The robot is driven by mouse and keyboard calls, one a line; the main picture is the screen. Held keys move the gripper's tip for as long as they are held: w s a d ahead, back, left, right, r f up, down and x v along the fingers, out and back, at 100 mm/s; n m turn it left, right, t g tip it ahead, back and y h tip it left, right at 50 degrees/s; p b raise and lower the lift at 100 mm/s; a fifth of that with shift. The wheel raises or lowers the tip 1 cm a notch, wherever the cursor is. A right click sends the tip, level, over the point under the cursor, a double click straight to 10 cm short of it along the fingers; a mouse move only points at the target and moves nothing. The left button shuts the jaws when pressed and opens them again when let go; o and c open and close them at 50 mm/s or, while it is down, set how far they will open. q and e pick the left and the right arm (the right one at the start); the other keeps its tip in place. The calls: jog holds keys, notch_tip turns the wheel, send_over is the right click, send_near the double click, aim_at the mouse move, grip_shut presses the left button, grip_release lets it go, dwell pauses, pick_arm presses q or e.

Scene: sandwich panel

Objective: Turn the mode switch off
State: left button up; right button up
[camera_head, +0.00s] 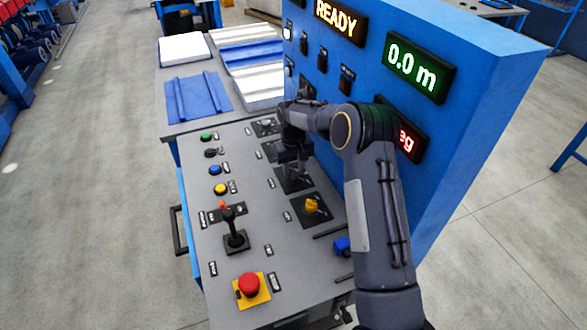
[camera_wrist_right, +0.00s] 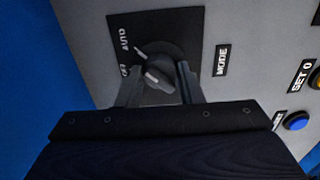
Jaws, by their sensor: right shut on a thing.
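The mode switch is a dark rotary knob (camera_wrist_right: 158,66) on a black square plate, beside a MODE label. AUTO and OFF are marked along one edge of the plate, and a light pointer mark on the knob faces that edge, nearer AUTO as far as I can tell. My right gripper (camera_wrist_right: 158,84) is shut on the knob, one finger on each side. In the head view my right gripper (camera_head: 291,168) reaches down onto the panel and hides most of the switch. My left gripper is not in view.
Nearby are a yellow rotary switch (camera_head: 312,206), a black joystick (camera_head: 234,228), a red emergency button (camera_head: 249,284) and several coloured push buttons. A blue cabinet (camera_head: 470,130) with READY and 0.0 m displays rises behind the panel. Blue and white sheets (camera_head: 197,97) lie on the far table.

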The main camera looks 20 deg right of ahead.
aim_at(293, 169)
jog(key=n, duration=0.4)
jog(key=shift+n, duration=2.4)
jog(key=shift+r, duration=0.1)
jog(key=o, duration=1)
jog(key=shift+c, duration=0.2)
notch_tip(293, 169, up, 8)
jog(key=shift+f, duration=0.1)
